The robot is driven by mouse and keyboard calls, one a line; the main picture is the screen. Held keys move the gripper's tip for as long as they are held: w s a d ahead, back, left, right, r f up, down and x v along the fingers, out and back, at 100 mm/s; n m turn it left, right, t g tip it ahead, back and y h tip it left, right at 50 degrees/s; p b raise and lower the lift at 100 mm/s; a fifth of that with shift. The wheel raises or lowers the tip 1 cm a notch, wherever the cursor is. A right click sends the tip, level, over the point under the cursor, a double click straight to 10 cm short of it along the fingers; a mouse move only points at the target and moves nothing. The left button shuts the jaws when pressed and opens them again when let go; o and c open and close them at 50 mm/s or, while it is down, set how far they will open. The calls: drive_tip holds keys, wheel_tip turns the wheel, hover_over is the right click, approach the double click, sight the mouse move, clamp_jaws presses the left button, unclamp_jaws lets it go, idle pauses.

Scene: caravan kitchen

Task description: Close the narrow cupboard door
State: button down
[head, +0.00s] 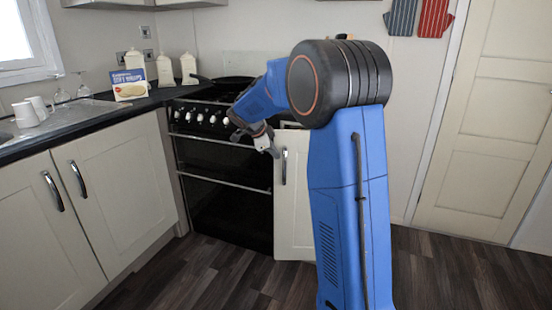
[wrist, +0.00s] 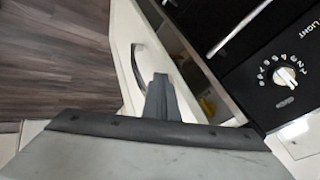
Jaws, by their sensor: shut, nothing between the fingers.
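The narrow cupboard door (head: 294,205) is a cream panel with an upright metal handle (head: 284,167). It stands partly open beside the black oven, and my arm hides its right side in the head view. In the wrist view the door (wrist: 124,40) and its handle (wrist: 138,66) are at the left of a gap into the cupboard, where something small and yellow shows. My gripper (head: 272,150) is shut and empty near the door's upper left corner. In the wrist view its fingers (wrist: 162,92) overlap the door's top area; I cannot tell whether they touch.
The black oven (head: 225,195) with its row of knobs is left of the door. A worktop (head: 80,118) with mugs, glasses, a box and canisters runs along the left, above closed cream cupboards (head: 125,185). Dark wood floor (head: 215,270) in front is clear.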

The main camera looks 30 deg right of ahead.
drive_tip(key=shift+m+g, duration=0.4)
drive_tip(key=shift+m, duration=0.2)
drive_tip(key=w+d, duration=0.1)
drive_tip(key=w, duration=0.1)
drive_tip(key=w+d, duration=0.3)
drive_tip(key=w, duration=0.1)
drive_tip(key=shift+w+d, duration=0.15)
drive_tip(key=shift+w, duration=0.15)
drive_tip(key=shift+s, duration=0.1)
